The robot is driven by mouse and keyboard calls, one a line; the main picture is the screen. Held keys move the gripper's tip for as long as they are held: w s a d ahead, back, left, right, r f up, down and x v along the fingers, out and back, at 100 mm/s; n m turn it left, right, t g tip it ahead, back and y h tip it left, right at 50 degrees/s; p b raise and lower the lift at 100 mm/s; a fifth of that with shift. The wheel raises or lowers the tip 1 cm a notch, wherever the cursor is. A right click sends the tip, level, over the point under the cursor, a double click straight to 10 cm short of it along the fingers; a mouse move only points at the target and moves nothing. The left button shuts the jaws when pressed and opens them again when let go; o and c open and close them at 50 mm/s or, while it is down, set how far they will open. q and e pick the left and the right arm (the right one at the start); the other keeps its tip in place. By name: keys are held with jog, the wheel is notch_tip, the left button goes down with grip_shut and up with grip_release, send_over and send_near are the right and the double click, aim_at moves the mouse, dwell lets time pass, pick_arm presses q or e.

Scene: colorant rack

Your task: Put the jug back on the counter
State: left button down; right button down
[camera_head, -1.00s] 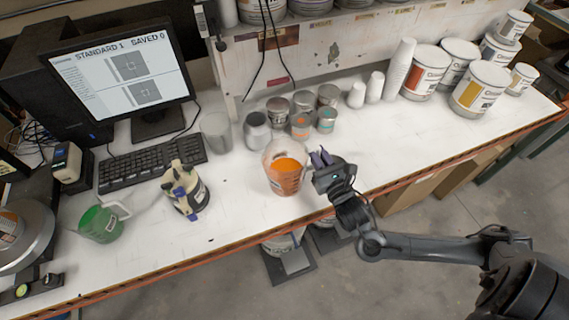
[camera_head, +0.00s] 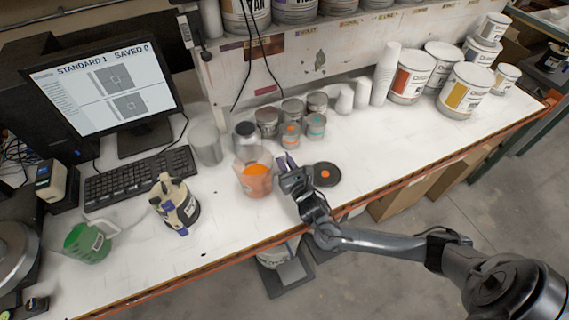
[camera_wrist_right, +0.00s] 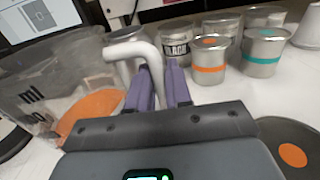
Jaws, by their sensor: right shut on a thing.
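The clear jug with orange liquid (camera_head: 257,180) is upright at the middle of the counter (camera_head: 225,225). My right gripper (camera_head: 287,166) is shut on the jug's white handle, on the jug's right side. In the right wrist view the white handle (camera_wrist_right: 136,50) passes between the purple fingers (camera_wrist_right: 160,88), and the clear jug wall (camera_wrist_right: 50,68) stands to the left. The jug's base is at or close to the counter; I cannot tell whether it touches. My left gripper is not in view.
A black disc with an orange dot (camera_head: 326,174) lies right of the gripper. Several small cans (camera_head: 290,135) and a grey cup (camera_head: 206,144) stand behind. The front strip of counter is clear.

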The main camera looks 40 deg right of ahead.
jog(key=shift+f, duration=0.5)
jog(key=c, duration=1.5)
grip_release()
jog(key=shift+f, duration=0.25)
jog(key=o, duration=0.5)
jog(key=shift+c, duration=0.2)
jog(key=shift+r, duration=0.15)
jog(key=v, duration=1.1)
jog(key=shift+p, duration=0.3)
jog(key=shift+s+a, duration=0.15)
jog(key=shift+s, duration=0.35)
